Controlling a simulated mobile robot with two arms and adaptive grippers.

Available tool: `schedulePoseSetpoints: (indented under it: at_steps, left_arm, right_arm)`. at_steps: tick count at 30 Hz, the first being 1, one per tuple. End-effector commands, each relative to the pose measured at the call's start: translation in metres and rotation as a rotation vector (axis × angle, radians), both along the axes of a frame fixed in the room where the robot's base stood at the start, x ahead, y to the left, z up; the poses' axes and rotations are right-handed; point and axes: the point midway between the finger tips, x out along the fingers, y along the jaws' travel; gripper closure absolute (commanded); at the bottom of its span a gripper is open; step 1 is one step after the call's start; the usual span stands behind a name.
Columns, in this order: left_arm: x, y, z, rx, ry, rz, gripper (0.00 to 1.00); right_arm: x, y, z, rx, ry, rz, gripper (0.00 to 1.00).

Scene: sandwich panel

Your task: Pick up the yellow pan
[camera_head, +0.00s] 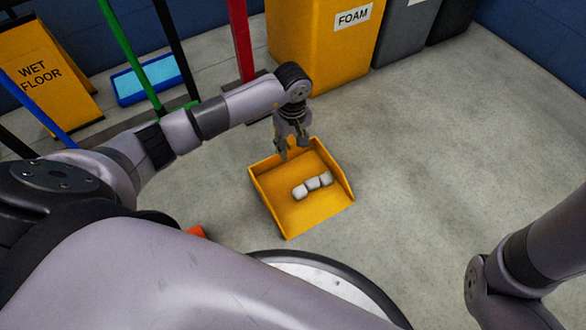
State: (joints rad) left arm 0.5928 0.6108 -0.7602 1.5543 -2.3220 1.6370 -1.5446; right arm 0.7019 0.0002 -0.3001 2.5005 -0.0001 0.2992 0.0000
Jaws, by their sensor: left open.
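The yellow pan (300,215) lies on the grey floor in the middle of the head view, with raised sides and some whitish lumps (312,185) inside it. My left gripper (291,152) points down at the pan's far edge. It is open, and its fingers overlap the far wall in the picture. I cannot tell whether they touch it or straddle it. My right arm comes in at the lower right, but its gripper is out of view.
A yellow FOAM bin (300,45) and a grey bin (405,35) stand behind the pan. A wet floor sign (40,75), a blue-headed broom (148,80) and upright coloured poles stand at the left. A small orange thing (196,231) shows beside my body. Floor right of the pan is clear.

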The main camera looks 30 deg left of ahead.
Motion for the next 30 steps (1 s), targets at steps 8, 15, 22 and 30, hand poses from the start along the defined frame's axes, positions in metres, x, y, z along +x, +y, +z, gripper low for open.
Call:
schedulePoseSetpoints:
  at_steps: [8,15,22,30]
  left_arm:
    - [-0.0001,-0.0001,0.0008,0.000,0.000,0.000,0.66]
    - [0.0000,0.0000,0.0009,0.000,0.000,0.000,0.82]
    - [0.0000,0.0000,0.0009,0.000,0.000,0.000,0.97]
    - [0.0007,-0.0001,0.0020,-0.001,-0.002,0.000,1.00]
  right_arm:
    - [-0.0001,0.0000,0.0005,0.000,0.000,0.000,0.35]
    - [-0.0003,0.0001,0.0004,0.000,-0.001,0.000,0.35]
    - [-0.0003,0.0001,0.0004,0.000,-0.001,0.000,0.35]
    - [-0.0002,0.0001,0.0006,0.000,0.000,0.001,0.35]
